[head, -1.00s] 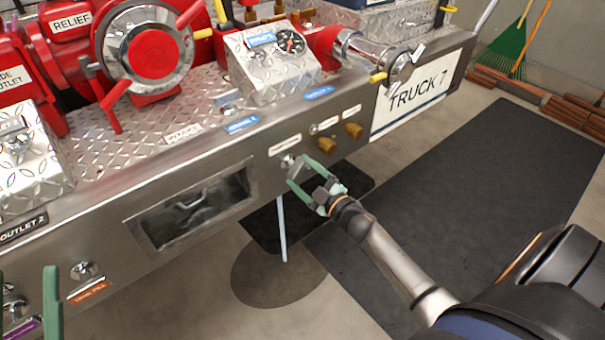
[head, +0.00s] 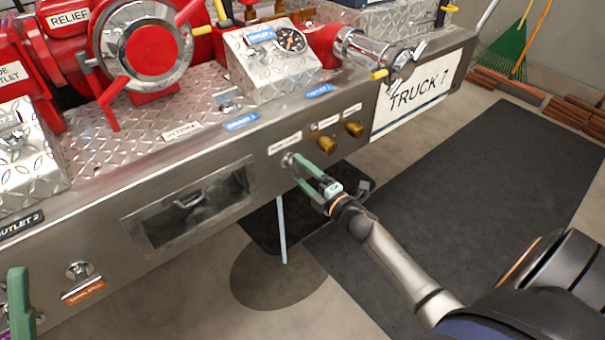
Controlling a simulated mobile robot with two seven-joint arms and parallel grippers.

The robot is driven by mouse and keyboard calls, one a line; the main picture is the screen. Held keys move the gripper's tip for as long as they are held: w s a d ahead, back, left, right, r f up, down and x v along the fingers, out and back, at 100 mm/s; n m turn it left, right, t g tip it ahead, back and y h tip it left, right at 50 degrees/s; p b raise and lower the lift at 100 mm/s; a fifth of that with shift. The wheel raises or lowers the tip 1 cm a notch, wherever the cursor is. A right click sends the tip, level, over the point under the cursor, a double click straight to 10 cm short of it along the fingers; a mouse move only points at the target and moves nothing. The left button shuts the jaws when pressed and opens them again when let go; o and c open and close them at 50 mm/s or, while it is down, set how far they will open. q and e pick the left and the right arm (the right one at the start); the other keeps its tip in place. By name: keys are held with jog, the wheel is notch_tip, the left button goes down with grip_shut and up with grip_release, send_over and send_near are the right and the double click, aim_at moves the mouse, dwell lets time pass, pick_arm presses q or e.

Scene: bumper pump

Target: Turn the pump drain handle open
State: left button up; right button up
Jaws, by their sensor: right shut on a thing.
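The pump drain handle (head: 287,159) is a small silver knob on the bumper's front face, below a white label too small to read surely. My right gripper (head: 299,169) reaches it from the lower right. Its green fingers are shut on the handle and hide part of it, so how far it is turned cannot be told. My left gripper (head: 20,300) shows only as a green finger at the lower left edge, away from the handle; its opening cannot be told.
Brass knobs (head: 354,129) sit right of the handle. A recessed opening (head: 190,202) lies to its left. A thin pale vertical streak (head: 282,230) runs below the bumper to a dark round floor patch (head: 278,276). A dark mat (head: 470,200) covers the floor at right.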

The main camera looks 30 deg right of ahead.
pick_arm(q)
jog(key=shift+f, duration=0.15)
pick_arm(e)
jog(key=shift+a+n, duration=0.1)
jog(key=shift+n, duration=0.2)
jog(key=o, duration=1.2)
jog(key=shift+s, duration=0.45)
pick_arm(q)
jog(key=w+f+n+y, duration=0.1)
jog(key=w+f+n+y+p, duration=0.1)
jog(key=f+y, duration=0.1)
jog(key=w+f+n+y, duration=0.1)
jog(key=w+n+y, duration=0.1)
jog(key=shift+a+f+p, duration=0.15)
jog(key=shift+a+p, duration=0.2)
jog(key=shift+p, duration=0.05)
pick_arm(e)
jog(key=s, duration=0.7)
jog(key=s+d, duration=0.1)
jog(key=s, duration=0.3)
jog(key=shift+s, duration=0.3)
